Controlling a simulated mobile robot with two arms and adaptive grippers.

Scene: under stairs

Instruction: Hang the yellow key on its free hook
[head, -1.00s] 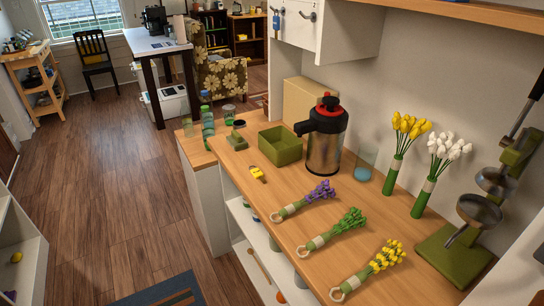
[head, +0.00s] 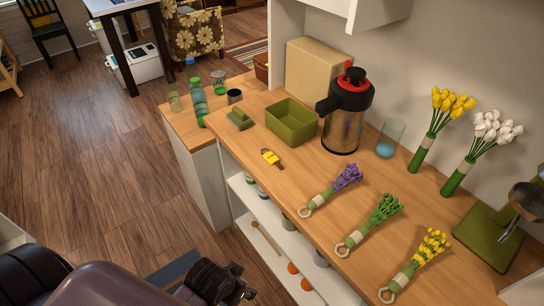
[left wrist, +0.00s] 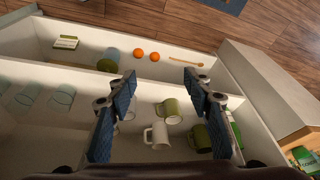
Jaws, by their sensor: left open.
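The hooks are out of frame; only the underside of the white wall cabinet (head: 355,12) shows at the top. My left arm comes in at the bottom left of the head view, low and well short of the key. In the left wrist view my left gripper (left wrist: 160,85) is open and empty, facing the shelves below the counter. My right gripper is not in view.
A green box (head: 291,122), a steel flask (head: 345,110), a glass (head: 390,138) and several flower bunches share the counter. Jars (head: 196,98) stand at its far left end. Mugs (left wrist: 157,135) and two orange balls (left wrist: 147,55) sit on the shelves. Counter around the key is clear.

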